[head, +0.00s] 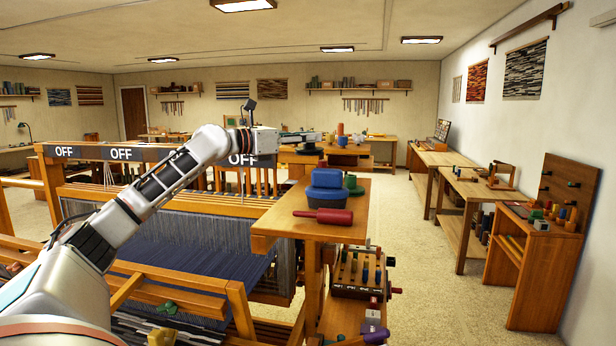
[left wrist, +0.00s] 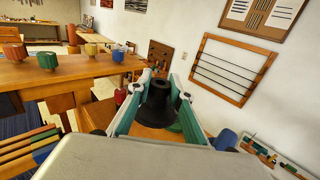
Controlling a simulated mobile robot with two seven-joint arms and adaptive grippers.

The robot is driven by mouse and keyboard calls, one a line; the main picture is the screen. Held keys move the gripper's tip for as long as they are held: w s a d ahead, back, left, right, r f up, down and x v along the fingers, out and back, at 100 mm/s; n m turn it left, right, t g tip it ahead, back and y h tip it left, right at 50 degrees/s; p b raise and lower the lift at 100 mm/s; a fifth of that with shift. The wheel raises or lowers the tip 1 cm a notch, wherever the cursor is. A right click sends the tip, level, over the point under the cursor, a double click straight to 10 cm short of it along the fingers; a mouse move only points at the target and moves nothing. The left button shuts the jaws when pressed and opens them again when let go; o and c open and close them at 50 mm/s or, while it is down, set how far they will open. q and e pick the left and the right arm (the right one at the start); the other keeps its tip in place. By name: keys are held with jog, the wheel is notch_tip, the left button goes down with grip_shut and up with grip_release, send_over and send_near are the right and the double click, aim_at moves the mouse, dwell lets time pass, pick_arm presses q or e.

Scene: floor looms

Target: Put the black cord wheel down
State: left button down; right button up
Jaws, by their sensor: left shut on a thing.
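The black cord wheel (left wrist: 158,103) is in the left wrist view, upright between the two green-padded fingers of my left gripper (left wrist: 157,112). The gripper is shut on it. An orange-brown wooden surface (left wrist: 152,133) shows behind and below the wheel; I cannot tell whether the wheel touches it. My right gripper is not in view.
A wooden bench (head: 335,228) holds a blue block (head: 327,188) and a red roller (head: 322,216). A loom (head: 215,240) fills the left. Benches line the right wall. In the wrist view, several coloured wheels, one green (left wrist: 47,62), stand on a table (left wrist: 75,72). Floor right of centre is clear.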

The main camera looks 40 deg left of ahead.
pick_arm(q)
notch_tip(320, 180, down, 8)
jog(key=shift+r, duration=0.1)
notch_tip(320, 180, down, 2)
jog(key=shift+f+b, duration=0.15)
jog(key=shift+b, duration=0.2)
jog(key=shift+f, duration=0.2)
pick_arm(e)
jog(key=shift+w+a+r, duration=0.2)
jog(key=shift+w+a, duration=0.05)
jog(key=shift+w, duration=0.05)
pick_arm(q)
jog(key=shift+f, duration=0.2)
jog(key=c, duration=1.8)
grip_release()
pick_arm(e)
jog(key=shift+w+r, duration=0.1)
